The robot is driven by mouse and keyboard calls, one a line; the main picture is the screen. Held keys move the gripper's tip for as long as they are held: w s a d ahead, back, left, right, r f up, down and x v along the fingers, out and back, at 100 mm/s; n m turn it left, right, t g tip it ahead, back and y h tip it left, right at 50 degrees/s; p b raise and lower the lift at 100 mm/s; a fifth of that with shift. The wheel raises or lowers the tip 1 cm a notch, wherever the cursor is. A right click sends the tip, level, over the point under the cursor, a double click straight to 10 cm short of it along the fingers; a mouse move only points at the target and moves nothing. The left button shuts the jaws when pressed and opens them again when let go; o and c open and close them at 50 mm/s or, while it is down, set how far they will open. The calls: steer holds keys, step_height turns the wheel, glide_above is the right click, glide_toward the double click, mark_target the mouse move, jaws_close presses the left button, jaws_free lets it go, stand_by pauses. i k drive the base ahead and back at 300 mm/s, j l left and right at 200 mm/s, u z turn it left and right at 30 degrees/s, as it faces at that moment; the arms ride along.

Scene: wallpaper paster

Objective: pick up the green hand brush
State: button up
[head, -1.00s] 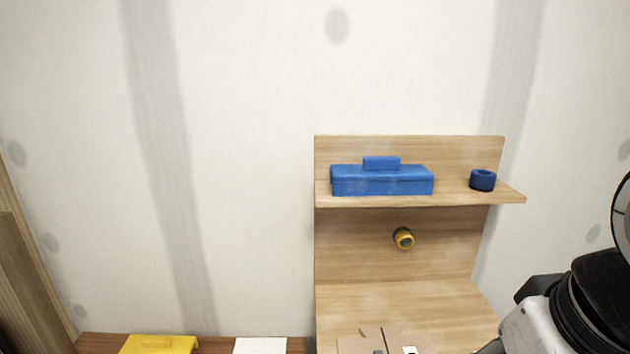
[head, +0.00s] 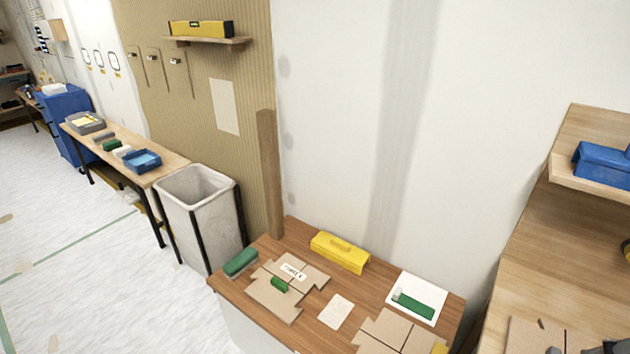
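Several green things lie on the brown worktable (head: 262,308) in the lower middle of the head view. A green block with a greyish underside (head: 241,263) lies at the table's left edge and looks most like the hand brush. A small green piece (head: 279,285) lies on flat cardboard. A long green piece with a pale end (head: 414,305) lies on a white sheet; I cannot tell whether it is a brush. My gripper's fingers do not show.
A yellow box (head: 340,252) stands at the table's back. A grey bin (head: 200,205) stands left of the table. A long bench (head: 165,170) beyond holds a blue tray and another green item (head: 112,145). A wooden shelf unit (head: 525,240) stands right. Floor at left is open.

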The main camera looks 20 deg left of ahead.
mark_target(234, 269)
steer(key=u, duration=1.4)
steer(key=i+j+z, duration=0.2)
steer(key=z, duration=0.25)
steer(key=i+j+z, duration=0.15)
steer(key=z, duration=0.35)
steer(key=i+j, duration=0.15)
steer(key=j, duration=0.25)
steer(key=i+j+z, duration=0.15)
steer(key=j, duration=0.3)
steer(key=i+j, duration=0.15)
steer(key=j, duration=0.25)
steer(key=i+j+z, duration=0.1)
steer(key=j, duration=0.35)
